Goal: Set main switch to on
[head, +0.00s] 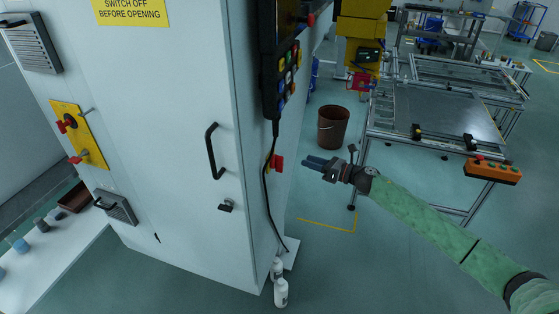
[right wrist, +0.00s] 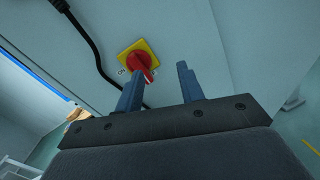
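The main switch appears to be the red rotary handle on a yellow square plate (right wrist: 138,57) in the right wrist view. In the head view the red switch (head: 278,162) sits on the right side face of the grey cabinet, seen edge-on. My right gripper (head: 308,163) is to the right of it, pointing at it, apart and empty. In the right wrist view its two fingers (right wrist: 160,72) are spread, the left one just below the lever. My left gripper is not in view.
A black cable (head: 265,190) hangs from a control pendant (head: 287,75) close beside the switch. The grey cabinet (head: 185,200) has black handles and a yellow plate with red knobs (head: 80,135). White bottles (head: 280,290) stand at its base. A brown bin (head: 332,128) stands behind.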

